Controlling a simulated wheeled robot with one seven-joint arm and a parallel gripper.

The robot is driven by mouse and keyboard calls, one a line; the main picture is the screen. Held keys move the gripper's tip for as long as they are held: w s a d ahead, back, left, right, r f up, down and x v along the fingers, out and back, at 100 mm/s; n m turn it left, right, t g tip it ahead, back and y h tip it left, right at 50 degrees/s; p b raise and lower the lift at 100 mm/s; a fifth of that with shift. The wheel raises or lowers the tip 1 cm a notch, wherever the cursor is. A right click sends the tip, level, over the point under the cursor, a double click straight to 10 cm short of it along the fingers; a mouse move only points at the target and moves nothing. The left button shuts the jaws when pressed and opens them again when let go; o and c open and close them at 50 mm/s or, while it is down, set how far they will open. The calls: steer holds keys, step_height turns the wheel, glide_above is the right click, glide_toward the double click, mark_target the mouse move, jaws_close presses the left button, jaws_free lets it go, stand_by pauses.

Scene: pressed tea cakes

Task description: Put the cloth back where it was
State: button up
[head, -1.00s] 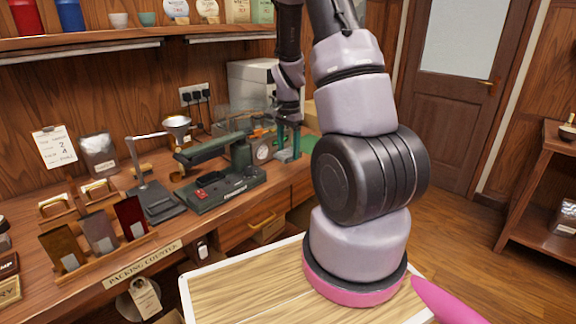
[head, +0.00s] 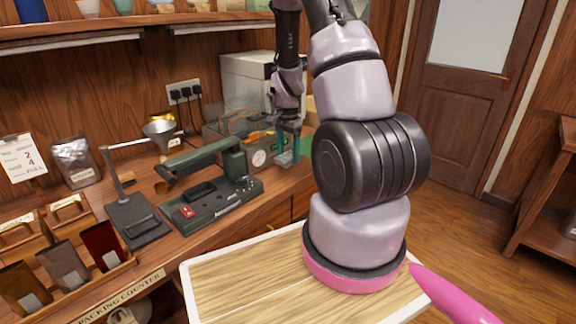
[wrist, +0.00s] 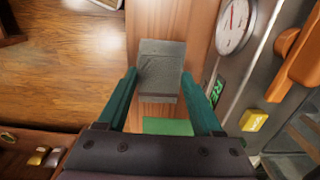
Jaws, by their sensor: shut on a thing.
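The cloth (wrist: 161,62) is a grey, folded, block-like piece between my fingers in the wrist view. My gripper (wrist: 161,78) has teal fingers, one on either side of it, and is shut on it. In the head view my gripper (head: 287,153) is at the far end of the counter, beside the machine with the round dial; I cannot make out the cloth there. A flat green patch (wrist: 167,126) shows below the cloth in the wrist view. I cannot tell whether the cloth touches the counter.
In the wrist view, the dial (wrist: 235,24) is close at right; open floor (wrist: 65,65) lies left.

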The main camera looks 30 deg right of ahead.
mark_target(288, 174)
steer(key=shift+f, duration=2.25)
steer(key=shift+f, duration=0.15)
steer(key=o, duration=1.2)
